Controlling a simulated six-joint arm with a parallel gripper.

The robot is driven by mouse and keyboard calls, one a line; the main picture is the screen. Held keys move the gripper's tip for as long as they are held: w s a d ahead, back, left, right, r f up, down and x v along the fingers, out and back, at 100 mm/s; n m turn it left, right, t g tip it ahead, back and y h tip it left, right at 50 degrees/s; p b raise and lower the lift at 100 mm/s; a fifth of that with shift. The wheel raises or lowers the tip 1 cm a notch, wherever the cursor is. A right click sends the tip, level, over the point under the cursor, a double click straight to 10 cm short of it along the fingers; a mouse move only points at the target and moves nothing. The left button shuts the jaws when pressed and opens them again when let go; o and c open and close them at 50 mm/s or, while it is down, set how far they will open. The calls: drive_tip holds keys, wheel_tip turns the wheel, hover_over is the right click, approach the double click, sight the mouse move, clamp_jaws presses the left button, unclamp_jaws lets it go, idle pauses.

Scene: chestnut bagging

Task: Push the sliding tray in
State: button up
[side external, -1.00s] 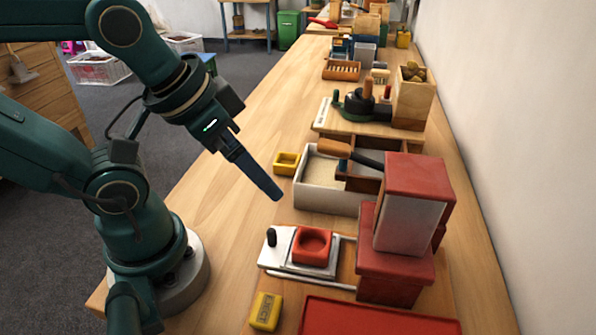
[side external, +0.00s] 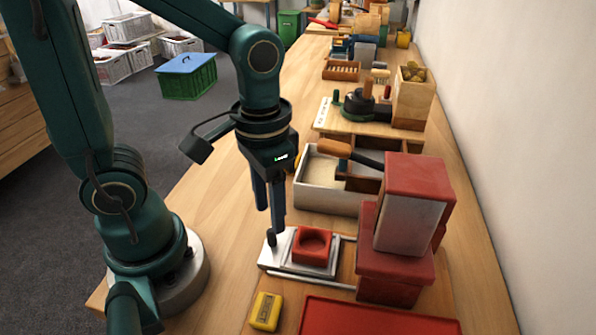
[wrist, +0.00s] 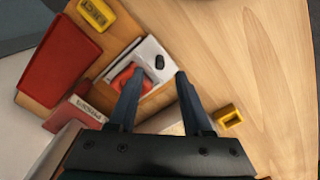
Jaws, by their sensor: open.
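The sliding tray (side external: 280,253) is a pale metal plate lying pulled out toward my side from the red machine (side external: 395,245). A red square block with a round hollow (side external: 312,246) sits on it. A black knob (side external: 272,239) stands at the tray's outer end. My gripper (side external: 271,222) points down just above the knob in the side view; its fingers are apart and empty. In the wrist view the tray (wrist: 152,48) and knob (wrist: 159,62) show beyond my open fingertips (wrist: 157,74), with the red block (wrist: 122,78) partly hidden by a finger.
A yellow block (side external: 265,311) and a red mat (side external: 375,318) lie in front of the tray. A white box with grain (side external: 325,200) and a wooden-handled tool stands behind it. A yellow holder (wrist: 229,117) shows in the wrist view.

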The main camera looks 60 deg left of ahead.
drive_tip(key=shift+f, duration=2.55)
clamp_jaws()
